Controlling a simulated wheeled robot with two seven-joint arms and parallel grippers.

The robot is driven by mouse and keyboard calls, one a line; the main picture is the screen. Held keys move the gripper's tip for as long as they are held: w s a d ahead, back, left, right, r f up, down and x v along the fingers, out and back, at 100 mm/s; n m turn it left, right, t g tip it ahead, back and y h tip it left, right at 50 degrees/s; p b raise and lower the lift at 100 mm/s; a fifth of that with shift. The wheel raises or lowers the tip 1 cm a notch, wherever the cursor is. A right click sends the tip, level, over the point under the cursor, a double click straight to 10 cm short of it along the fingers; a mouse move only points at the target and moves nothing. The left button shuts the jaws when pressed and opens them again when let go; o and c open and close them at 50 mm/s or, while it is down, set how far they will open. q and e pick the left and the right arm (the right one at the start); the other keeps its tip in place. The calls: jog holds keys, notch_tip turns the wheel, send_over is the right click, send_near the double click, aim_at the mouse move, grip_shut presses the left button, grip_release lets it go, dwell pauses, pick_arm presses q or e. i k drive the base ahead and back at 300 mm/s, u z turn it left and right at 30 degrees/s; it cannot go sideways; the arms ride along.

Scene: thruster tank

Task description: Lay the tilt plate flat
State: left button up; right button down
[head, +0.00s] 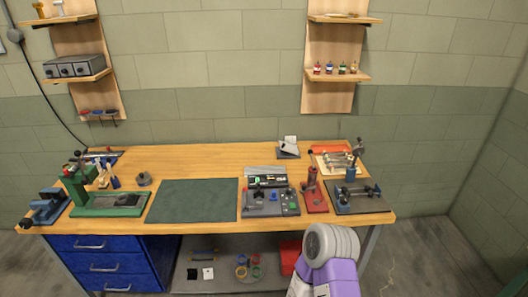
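I cannot tell for sure which thing is the tilt plate. A small pale plate (290,141) stands tilted on a dark base (288,154) at the back of the workbench, right of the middle, and may be it. No gripper of mine touches it. Neither gripper shows; only a purple and grey part of one of my arms is in view at the bottom, right of the middle, in front of the bench edge.
The workbench (210,158) carries a dark green mat (194,201), a green press (78,187) at left, a grey control panel (270,202), a red stand (313,193) and a dark fixture (359,198) at right. Bare wood lies behind the mat.

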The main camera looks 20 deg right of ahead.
aim_at(283, 146)
jog(key=z, duration=0.7)
jog(key=i, duration=0.65)
jog(key=z, duration=0.7)
